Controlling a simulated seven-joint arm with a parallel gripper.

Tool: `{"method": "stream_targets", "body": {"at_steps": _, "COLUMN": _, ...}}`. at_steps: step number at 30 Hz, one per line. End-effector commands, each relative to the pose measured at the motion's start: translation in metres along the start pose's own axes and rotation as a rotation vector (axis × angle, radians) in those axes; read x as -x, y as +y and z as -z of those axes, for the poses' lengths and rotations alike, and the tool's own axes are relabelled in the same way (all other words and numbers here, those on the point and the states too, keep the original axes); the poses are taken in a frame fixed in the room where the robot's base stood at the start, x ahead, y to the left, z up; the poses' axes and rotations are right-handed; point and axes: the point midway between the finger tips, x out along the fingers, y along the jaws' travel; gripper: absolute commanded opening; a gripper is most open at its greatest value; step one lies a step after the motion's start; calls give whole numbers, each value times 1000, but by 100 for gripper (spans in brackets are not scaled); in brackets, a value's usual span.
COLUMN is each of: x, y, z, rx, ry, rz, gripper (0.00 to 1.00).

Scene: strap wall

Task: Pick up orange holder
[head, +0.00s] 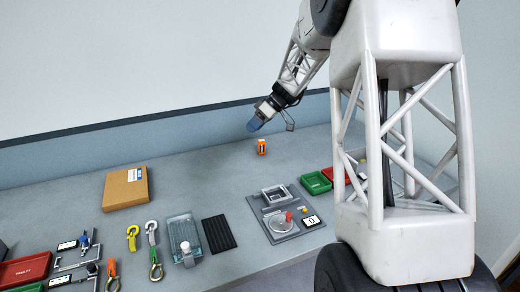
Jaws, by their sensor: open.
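The orange holder (261,147) is a small upright orange piece with dark markings, standing alone on the grey table toward the back. My gripper (254,124) is above the table, a little up and to the left of the holder in the head view.
A cardboard box (125,188) lies at left. A grey fixture plate (258,206) is in front of the holder, with a green tray (316,182) to its right. A black ribbed mat (218,234) and strap hooks (152,235) lie at the front. Table around the holder is clear.

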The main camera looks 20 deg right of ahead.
Motion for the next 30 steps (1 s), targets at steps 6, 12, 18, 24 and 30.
{"method": "stream_targets", "body": {"at_steps": 6, "x": -3, "y": 67, "z": -9, "rx": 94, "ry": 92, "rz": 19, "gripper": 67}}
{"method": "stream_targets", "body": {"at_steps": 12, "x": -5, "y": 125, "z": -23, "rx": 188, "ry": 179, "rz": 21, "gripper": 67}}
{"method": "stream_targets", "body": {"at_steps": 18, "x": -7, "y": 182, "z": -42, "rx": 283, "ry": 270, "rz": 5, "gripper": 67}}
{"method": "stream_targets", "body": {"at_steps": 24, "x": -9, "y": 231, "z": -63, "rx": 370, "ry": 349, "rz": -22, "gripper": 67}}
{"method": "stream_targets", "body": {"at_steps": 30, "x": -10, "y": 258, "z": -76, "rx": 421, "ry": 393, "rz": -44, "gripper": 67}}
